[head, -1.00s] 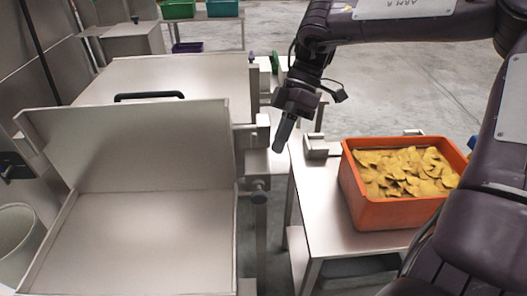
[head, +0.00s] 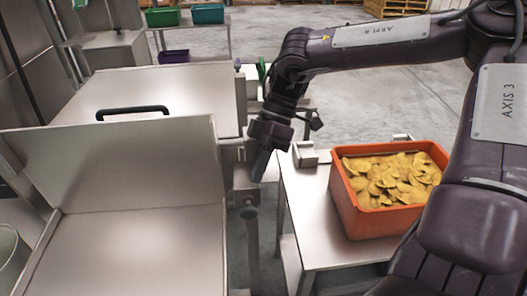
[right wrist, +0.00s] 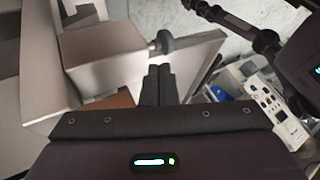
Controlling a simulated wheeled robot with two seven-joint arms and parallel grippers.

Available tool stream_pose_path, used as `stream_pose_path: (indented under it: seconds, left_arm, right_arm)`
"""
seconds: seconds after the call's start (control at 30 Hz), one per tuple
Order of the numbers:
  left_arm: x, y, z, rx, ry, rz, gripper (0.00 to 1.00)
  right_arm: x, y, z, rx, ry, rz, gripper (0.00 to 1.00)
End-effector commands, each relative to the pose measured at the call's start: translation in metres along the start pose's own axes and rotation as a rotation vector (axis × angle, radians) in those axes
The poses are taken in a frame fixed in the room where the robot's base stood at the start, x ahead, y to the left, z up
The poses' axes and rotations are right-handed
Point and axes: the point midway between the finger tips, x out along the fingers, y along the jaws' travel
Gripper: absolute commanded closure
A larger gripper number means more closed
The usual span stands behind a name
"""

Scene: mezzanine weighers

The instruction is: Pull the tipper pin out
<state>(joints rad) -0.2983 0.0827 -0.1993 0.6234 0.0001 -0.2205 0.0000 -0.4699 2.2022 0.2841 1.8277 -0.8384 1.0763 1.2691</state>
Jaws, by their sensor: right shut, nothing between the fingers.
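The tipper (head: 135,165) is a pale metal tray with a raised back wall at the left of the head view. A round grey knob on its right side, which looks like the tipper pin (head: 248,211), sticks out below my right gripper (head: 258,176). In the right wrist view, a dark knob on a short shaft (right wrist: 161,42) shows just beyond my right fingertips (right wrist: 159,70). The fingers are shut and empty, apart from the knob as far as I can tell. My left gripper is not in view.
An orange crate (head: 385,217) of yellow chips stands on a metal table (head: 310,232) to the right. A black handle (head: 132,112) sits on the metal surface behind the tipper. Open floor lies behind the crate.

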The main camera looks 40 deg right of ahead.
Motion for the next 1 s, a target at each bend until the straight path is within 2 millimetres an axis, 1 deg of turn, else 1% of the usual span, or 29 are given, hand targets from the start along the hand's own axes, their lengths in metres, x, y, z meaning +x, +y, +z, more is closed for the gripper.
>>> stream_pose_path:
  seconds: [0.03,0.1,0.2,0.3,0.7,0.77,0.9,1.0]
  left_arm:
    - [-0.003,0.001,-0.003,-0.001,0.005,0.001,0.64]
    - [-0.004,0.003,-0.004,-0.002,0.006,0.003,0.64]
    - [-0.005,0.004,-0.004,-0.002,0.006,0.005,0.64]
    - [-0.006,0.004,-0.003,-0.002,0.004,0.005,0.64]
    - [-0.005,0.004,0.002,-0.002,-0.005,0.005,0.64]
    - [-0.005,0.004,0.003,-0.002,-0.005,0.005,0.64]
    - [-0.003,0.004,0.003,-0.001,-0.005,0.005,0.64]
    - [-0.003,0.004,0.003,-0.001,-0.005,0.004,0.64]
  right_arm:
    - [0.009,-0.001,0.0,0.0,-0.001,-0.005,1.0]
    - [0.02,-0.001,0.0,0.001,0.001,-0.003,1.0]
    - [0.031,-0.001,0.0,0.001,-0.001,-0.003,1.0]
    - [0.038,0.0,0.0,0.0,0.0,0.0,1.0]
    - [0.042,-0.001,0.0,0.0,0.001,0.001,1.0]
    - [0.044,-0.005,0.0,-0.001,0.002,-0.001,1.0]
    - [0.052,-0.021,0.0,-0.001,0.003,-0.001,1.0]
    - [0.055,-0.026,0.0,-0.002,0.001,0.0,1.0]
